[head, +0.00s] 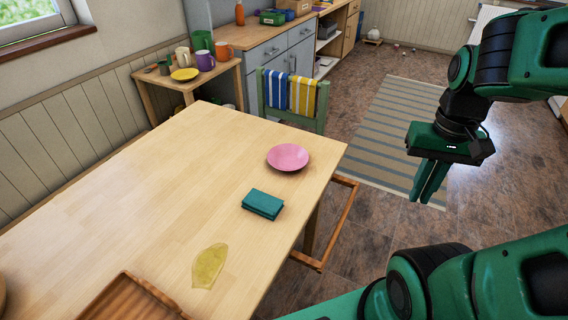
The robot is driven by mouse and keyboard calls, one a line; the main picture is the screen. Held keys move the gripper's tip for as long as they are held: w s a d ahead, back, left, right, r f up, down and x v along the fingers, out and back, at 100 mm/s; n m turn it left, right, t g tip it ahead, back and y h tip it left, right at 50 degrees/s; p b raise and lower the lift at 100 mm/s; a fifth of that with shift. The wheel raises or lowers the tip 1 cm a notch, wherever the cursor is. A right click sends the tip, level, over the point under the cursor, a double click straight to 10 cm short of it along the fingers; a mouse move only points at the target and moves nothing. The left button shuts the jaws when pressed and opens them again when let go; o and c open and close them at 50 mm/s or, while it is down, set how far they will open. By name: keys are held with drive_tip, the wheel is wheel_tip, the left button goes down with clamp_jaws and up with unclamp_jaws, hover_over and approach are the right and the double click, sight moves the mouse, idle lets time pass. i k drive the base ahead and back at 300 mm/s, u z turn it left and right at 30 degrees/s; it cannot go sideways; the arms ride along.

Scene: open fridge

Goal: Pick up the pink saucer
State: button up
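The pink saucer (288,157) lies flat on the wooden table (130,200), near its far right corner. Nothing covers it. My gripper (420,200) hangs in the air to the right of the table, over the floor, well apart from the saucer. Its green fingers point down and sit close together in this view. I see nothing held between them, but I cannot tell whether they are open or shut.
A folded teal cloth (262,204) lies just in front of the saucer. A yellow patch (209,265) and a wooden tray (135,300) are nearer. A green chair (318,118) with striped towels stands behind the table. Another chair (345,215) is at the right edge.

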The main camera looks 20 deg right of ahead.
sight(286, 157)
drive_tip(key=k, duration=0.45)
drive_tip(key=u, duration=2.15)
drive_tip(key=k, duration=1.2)
drive_tip(key=z, duration=0.9)
drive_tip(key=i, duration=1)
drive_tip(key=u, duration=0.05)
